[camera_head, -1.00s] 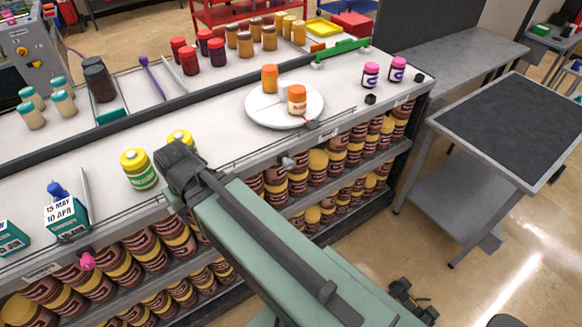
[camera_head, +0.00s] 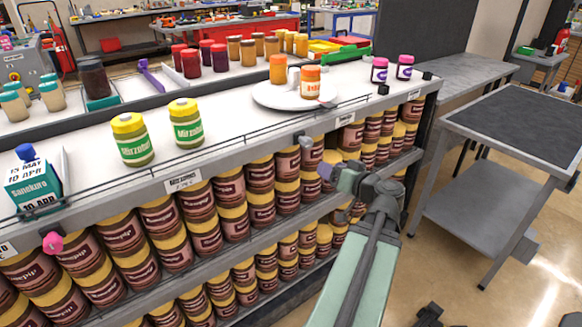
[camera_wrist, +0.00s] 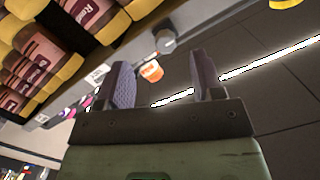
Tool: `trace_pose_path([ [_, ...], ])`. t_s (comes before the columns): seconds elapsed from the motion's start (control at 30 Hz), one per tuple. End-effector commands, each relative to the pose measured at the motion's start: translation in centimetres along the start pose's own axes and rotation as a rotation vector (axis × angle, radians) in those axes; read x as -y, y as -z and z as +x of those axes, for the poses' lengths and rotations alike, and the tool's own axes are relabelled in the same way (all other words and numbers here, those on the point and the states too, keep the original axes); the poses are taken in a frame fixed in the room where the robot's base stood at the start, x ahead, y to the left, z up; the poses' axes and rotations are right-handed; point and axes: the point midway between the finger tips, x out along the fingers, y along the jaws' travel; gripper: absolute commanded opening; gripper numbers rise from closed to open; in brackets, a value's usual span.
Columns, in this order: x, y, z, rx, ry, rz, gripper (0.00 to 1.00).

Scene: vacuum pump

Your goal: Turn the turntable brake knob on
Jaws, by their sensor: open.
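The white turntable (camera_head: 270,98) is on the counter with jars and a white cup on it. A small grey knob (camera_head: 305,141) sticks out of the counter's front edge below it and looks like the brake knob. I cannot read its setting. It also seems to show in the wrist view (camera_wrist: 165,41), beyond and between my fingers. My gripper (camera_head: 331,172) is in front of the shelves, below and to the right of the knob, and apart from it. In the wrist view my gripper (camera_wrist: 162,72) has its purple-grey fingers apart with nothing between them.
A pink knob (camera_head: 53,242) is on the counter edge at far left. Stacked brown jars (camera_head: 231,188) fill the shelves behind my gripper. Two yellow-lidded jars (camera_head: 132,139) stand on the counter. A grey cart (camera_head: 520,122) is at right, with open floor before it.

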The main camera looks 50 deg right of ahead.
Motion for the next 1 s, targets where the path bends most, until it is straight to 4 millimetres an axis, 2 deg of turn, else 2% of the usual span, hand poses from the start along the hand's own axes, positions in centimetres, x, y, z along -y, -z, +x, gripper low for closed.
trace_pose_path([
  [0.03,0.2,1.4,0.0,-0.061,0.003,-0.055,0.61],
  [0.1,0.2,2.4,0.0,-0.118,-0.006,-0.137,0.61],
  [0.2,0.0,2.5,0.0,-0.126,-0.021,-0.216,0.61],
  [0.37,0.1,2.5,0.4,-0.123,-0.019,-0.227,0.61],
  [0.47,0.0,2.7,1.8,-0.122,-0.016,-0.227,0.61],
  [0.8,0.0,3.6,9.3,-0.121,-0.016,-0.226,0.61],
  [1.0,0.1,3.8,10.8,-0.121,-0.018,-0.225,0.61],
])
